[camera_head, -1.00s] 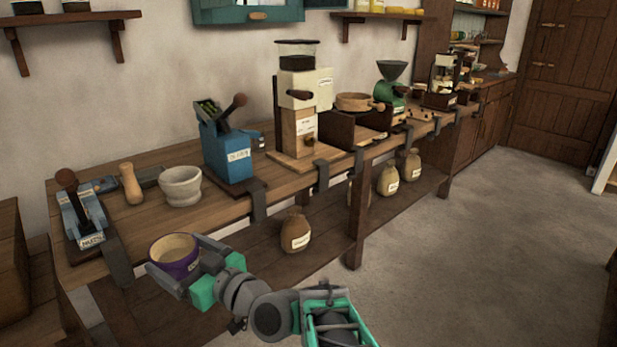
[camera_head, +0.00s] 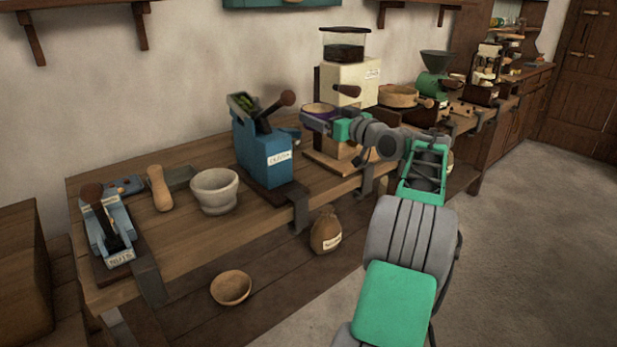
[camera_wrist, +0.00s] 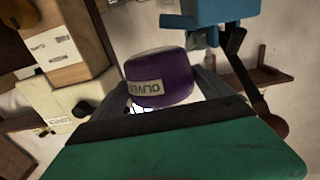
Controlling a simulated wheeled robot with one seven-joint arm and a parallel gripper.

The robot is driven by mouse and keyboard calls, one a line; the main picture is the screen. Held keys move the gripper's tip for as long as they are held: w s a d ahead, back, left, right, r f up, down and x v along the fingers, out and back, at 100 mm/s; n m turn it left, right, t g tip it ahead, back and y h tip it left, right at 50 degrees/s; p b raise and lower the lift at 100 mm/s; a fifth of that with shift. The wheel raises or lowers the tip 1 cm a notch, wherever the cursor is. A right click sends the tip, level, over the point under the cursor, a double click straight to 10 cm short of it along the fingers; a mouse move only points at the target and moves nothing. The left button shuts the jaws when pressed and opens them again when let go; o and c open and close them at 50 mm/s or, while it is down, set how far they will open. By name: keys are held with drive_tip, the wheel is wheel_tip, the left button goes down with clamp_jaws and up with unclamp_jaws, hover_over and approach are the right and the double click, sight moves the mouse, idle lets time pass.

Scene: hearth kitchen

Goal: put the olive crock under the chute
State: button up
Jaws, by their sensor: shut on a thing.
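The olive crock is a purple pot with a pale rim and an upside-down "OLIVES" label in the wrist view (camera_wrist: 160,75). My gripper (camera_head: 322,122) is shut around it, with fingers on both sides. In the head view the crock (camera_head: 313,122) is in the air, in front of the cream grinder (camera_head: 350,85) and right of the blue press (camera_head: 268,150) with a label and a dark lever. The press holds green items at its top. The blue press body also shows at the top of the wrist view (camera_wrist: 212,12). I cannot make out a chute clearly.
A stone mortar (camera_head: 215,196), a wooden pestle (camera_head: 158,188) and a lever tool labelled nuts (camera_head: 108,226) stand on the bench at left. A wooden bowl (camera_head: 231,288) and a sack (camera_head: 326,232) are below. A green grinder (camera_head: 433,85) stands farther right.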

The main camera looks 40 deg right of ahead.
drive_tip(key=f+b, duration=0.1)
drive_tip(key=f, duration=0.4)
drive_tip(key=f+b, duration=0.1)
drive_tip(key=f, duration=0.5)
drive_tip(key=f+b, duration=0.1)
drive_tip(key=f, duration=0.5)
drive_tip(key=shift+w+a+f, duration=0.15)
drive_tip(key=shift+a+f, duration=0.05)
drive_tip(key=shift+a, duration=0.15)
drive_tip(key=shift+f+b, duration=0.2)
drive_tip(key=shift+b, duration=0.25)
drive_tip(key=o, duration=1.5)
drive_tip(key=shift+o, duration=0.2)
drive_tip(key=shift+r+p, duration=0.3)
drive_tip(key=shift+p, duration=0.05)
drive_tip(key=s, duration=1.2)
drive_tip(key=shift+d+f+p, duration=0.15)
drive_tip(key=shift+p, duration=0.15)
